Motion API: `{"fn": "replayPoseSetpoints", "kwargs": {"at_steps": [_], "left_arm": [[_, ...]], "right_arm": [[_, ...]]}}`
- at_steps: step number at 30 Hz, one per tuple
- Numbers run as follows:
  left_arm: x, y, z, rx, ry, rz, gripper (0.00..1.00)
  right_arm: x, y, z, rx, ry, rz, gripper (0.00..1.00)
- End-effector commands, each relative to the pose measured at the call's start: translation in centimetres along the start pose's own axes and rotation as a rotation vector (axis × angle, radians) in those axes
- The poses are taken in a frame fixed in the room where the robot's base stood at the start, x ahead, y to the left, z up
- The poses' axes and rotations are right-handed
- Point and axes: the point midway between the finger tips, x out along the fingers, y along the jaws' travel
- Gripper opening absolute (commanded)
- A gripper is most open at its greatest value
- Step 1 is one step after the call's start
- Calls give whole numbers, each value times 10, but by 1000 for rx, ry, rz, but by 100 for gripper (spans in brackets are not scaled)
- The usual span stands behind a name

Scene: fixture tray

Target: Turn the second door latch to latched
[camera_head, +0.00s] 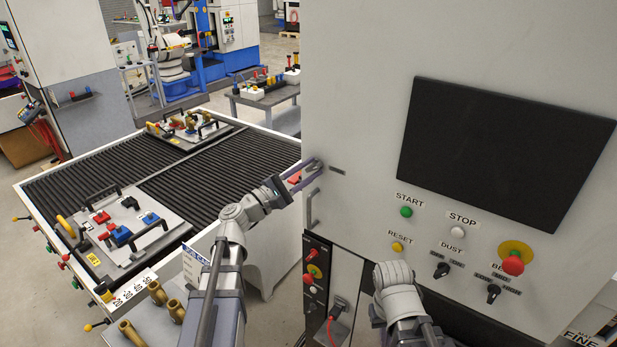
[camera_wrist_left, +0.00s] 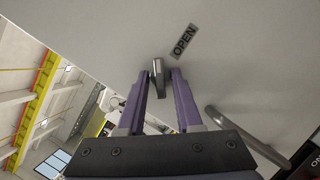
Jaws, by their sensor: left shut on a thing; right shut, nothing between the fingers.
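A small grey metal door latch (camera_wrist_left: 158,80) sits on the pale cabinet door, beside a label reading OPEN (camera_wrist_left: 184,42). My left gripper (camera_wrist_left: 158,84) has its purple fingers on either side of the latch and is shut on it. In the head view, my left gripper (camera_head: 316,168) is at the cabinet's left edge; the latch itself is hard to make out there. My right arm's wrist shows in front of the cabinet's lower panel, but its gripper fingers are hidden. I cannot make out another latch.
A door handle (camera_head: 312,207) stands out below my left gripper; it also shows in the left wrist view (camera_wrist_left: 245,135). The cabinet has a dark screen (camera_head: 505,150), buttons and a red emergency stop (camera_head: 513,262). A ribbed table (camera_head: 215,165) with fixture trays lies left.

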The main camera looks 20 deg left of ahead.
Motion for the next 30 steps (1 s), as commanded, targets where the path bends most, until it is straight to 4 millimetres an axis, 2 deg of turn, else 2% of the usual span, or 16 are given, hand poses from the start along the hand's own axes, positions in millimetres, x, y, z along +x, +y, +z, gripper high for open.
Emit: {"fn": "replayPoseSetpoints", "kwargs": {"at_steps": [3,12,21,30], "left_arm": [[-1,-4,-1,-104,-1,43,0],[-1,-5,1,-367,-1,151,0],[0,-4,2,-605,-2,250,0],[1,-4,3,-767,-3,317,0]], "right_arm": [[11,-1,-1,-1,0,0,0],[25,-2,-1,-5,0,1,0],[31,-3,-2,-7,0,1,0],[33,-3,-2,-8,0,1,0]]}}
